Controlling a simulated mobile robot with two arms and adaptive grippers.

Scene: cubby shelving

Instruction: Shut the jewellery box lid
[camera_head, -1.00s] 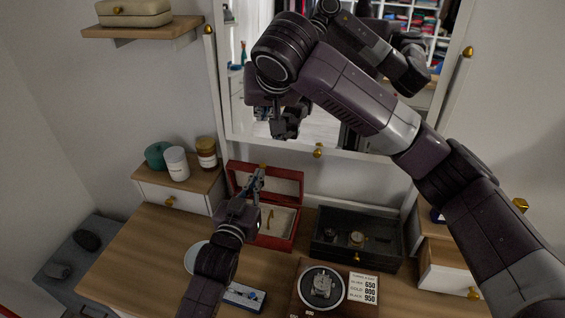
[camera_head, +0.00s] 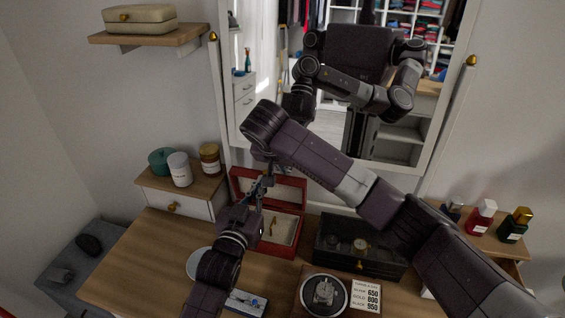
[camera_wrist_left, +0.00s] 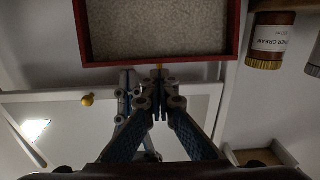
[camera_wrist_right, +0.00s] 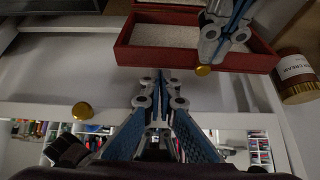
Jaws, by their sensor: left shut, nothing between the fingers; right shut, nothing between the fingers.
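The red jewellery box (camera_head: 299,232) stands open on the dressing table, with a pale lining. Its lid (camera_head: 290,191) is raised at the back. In the left wrist view the lid (camera_wrist_left: 236,40) is at the top, with its gold clasp close to my left fingertips. My left gripper (camera_head: 261,187) is shut and empty in front of the lid. My right gripper (camera_head: 271,168) is shut and empty at the lid's upper edge. In the right wrist view the lid (camera_wrist_right: 140,55) lies just beyond its fingertips, with my left gripper across it. Whether either touches the lid, I cannot tell.
A dark watch box (camera_head: 350,262) stands right of the jewellery box. A ring stand with a price card (camera_head: 366,296) is in front. Candle jars (camera_head: 180,170) stand on the left drawer unit, bottles (camera_head: 482,217) on the right one. A mirror (camera_head: 400,140) rises behind.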

